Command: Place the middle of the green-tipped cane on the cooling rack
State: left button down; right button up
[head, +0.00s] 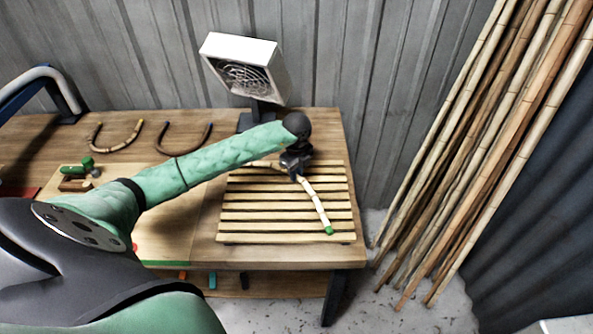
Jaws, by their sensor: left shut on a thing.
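The green-tipped cane (315,202) is pale, with a bend near its middle and a green tip at its lower right end. It lies over or just above the slatted wooden cooling rack (262,215); I cannot tell whether it touches the slats. My left gripper (298,175) is shut on the cane near its bend, above the back part of the rack. The cane's other end runs left, partly behind my left forearm. My right gripper is not in view.
A white heater or fan (240,62) stands behind the rack. Two curved canes, one light (117,136) and one dark (183,140), lie at the back of the bench. A green-handled clamp (82,167) sits on a board at left. Tall poles (480,150) lean at right.

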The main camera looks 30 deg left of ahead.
pick_arm(q)
jog(key=shift+f, duration=0.15)
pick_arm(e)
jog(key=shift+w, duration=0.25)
pick_arm(q)
jog(key=c, duration=1.3)
grip_release()
jog(key=shift+c, duration=0.2)
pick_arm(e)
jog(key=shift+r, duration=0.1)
pick_arm(q)
jog(key=shift+r, duration=0.25)
jog(key=shift+r+b, duration=0.25)
jog(key=shift+b, duration=0.1)
notch_tip(320, 180, up, 6)
jog(key=b, duration=0.3)
jog(key=shift+r+b, duration=1.2)
jog(key=shift+r, duration=1.5)
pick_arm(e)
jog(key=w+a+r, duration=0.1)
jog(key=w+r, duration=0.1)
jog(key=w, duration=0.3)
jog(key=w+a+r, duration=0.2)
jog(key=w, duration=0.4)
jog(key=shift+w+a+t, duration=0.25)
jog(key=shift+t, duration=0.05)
